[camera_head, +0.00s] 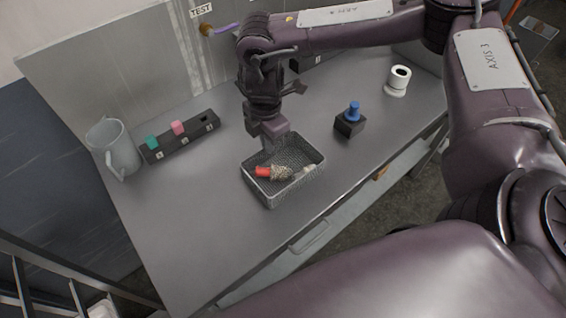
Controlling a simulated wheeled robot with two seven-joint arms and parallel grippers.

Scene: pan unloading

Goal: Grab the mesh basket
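The mesh basket (262,194) is a dark wire tray on the grey table. Inside it lie a red-ended item (263,172) and a brownish and pale piece (281,173) beside it. My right gripper (269,145) points down at the basket's far rim. Its fingertips overlap the rim in this view, and I cannot tell whether they touch or enclose it. The finger gap is too small and dark to judge. My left gripper is not in view.
A grey pitcher (117,149) and a dark rack (181,143) with teal and pink pieces stand left. The table's front left (190,235) is clear.

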